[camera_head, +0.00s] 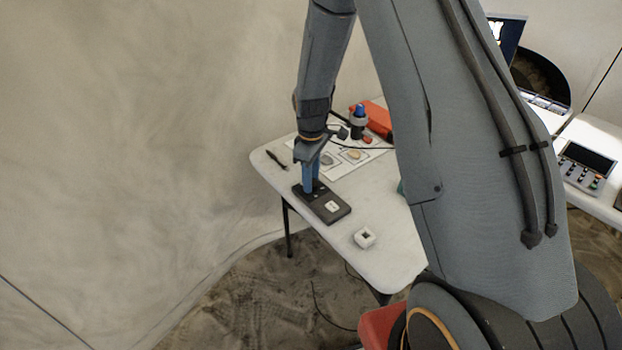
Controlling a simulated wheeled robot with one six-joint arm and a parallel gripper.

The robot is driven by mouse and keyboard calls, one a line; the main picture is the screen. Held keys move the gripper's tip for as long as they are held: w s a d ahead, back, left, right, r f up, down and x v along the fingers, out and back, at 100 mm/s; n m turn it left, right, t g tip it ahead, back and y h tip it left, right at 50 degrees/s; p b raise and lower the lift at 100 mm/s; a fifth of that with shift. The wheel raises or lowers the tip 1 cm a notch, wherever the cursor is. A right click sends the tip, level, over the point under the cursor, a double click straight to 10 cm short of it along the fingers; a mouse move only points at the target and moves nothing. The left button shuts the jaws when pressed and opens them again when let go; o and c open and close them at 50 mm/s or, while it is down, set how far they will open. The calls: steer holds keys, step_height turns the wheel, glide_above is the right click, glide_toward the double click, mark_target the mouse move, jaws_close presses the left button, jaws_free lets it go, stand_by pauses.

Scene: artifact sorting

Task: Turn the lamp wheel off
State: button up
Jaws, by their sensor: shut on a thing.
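A flat dark control box (335,215) lies near the left edge of the white table. It has a pale square (332,206) on its nearer half. My gripper (311,188) points straight down with its blue fingers at the far half of this box. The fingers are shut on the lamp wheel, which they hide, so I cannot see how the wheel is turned. No lit lamp is clearly visible on the box.
A small white block with a dark opening (364,238) sits nearer on the table (390,262). Behind my gripper are a dark tool (276,160), a sheet with samples (337,162), a blue-topped cylinder (358,122) and a red case (379,117). A console (588,165) stands right.

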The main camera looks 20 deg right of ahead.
steer(key=shift+w+r, duration=0.1)
stand_by(0.3)
steer(key=o, duration=1.1)
steer(key=shift+c, duration=0.2)
steer(key=shift+r+b, duration=0.85)
steer(key=shift+r, duration=3.05)
